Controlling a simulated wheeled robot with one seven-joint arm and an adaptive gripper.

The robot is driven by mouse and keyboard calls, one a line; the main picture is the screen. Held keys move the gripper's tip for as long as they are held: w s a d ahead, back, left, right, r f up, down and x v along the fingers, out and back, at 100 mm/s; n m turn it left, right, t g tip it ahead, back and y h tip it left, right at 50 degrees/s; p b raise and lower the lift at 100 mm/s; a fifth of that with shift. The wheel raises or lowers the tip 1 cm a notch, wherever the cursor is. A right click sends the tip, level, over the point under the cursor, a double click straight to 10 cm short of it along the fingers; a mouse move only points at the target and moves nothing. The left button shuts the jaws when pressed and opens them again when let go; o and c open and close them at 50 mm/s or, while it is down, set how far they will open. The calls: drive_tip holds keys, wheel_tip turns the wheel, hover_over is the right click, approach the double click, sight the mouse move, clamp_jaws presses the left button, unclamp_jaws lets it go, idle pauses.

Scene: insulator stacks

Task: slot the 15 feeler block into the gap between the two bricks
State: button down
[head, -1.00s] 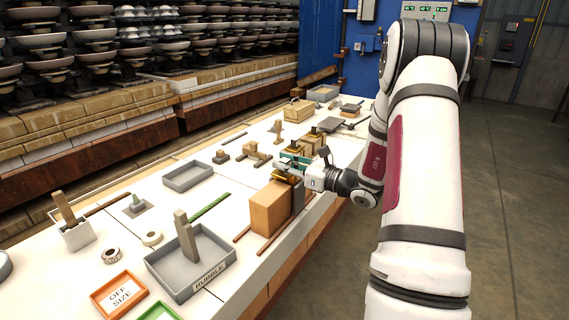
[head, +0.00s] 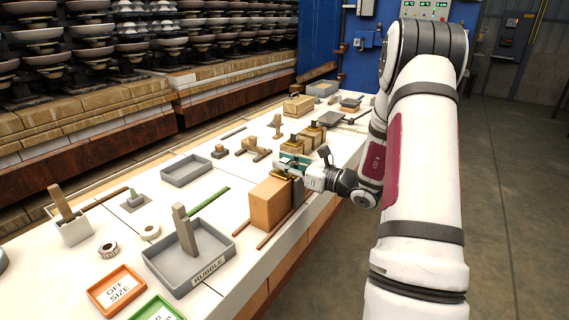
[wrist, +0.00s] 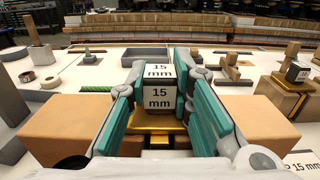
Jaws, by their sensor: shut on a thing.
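My gripper (wrist: 165,108) is shut on the 15 feeler block (wrist: 160,97), with its teal pads on either side. The block has a white face marked "15 mm" and a gold lower part. In the wrist view, one tan brick (wrist: 68,130) is to the left of the block and the other brick (wrist: 262,124) to the right. The fingers hide parts of both bricks and the gap. In the head view, my gripper (head: 293,165) is over the far end of the near brick (head: 268,205). How far the block is in the gap cannot be told.
Other gold-based blocks (head: 315,131) stand farther along the bench. The grey rubble tray (head: 208,268) with an upright piece is at the near left. Thin brown rods (head: 273,233) lie beside the near brick. An empty grey tray (head: 186,170) lies behind.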

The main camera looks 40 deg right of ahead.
drive_tip(key=c, duration=1.3)
unclamp_jaws()
drive_tip(key=shift+c, duration=0.2)
drive_tip(key=v, duration=1.2)
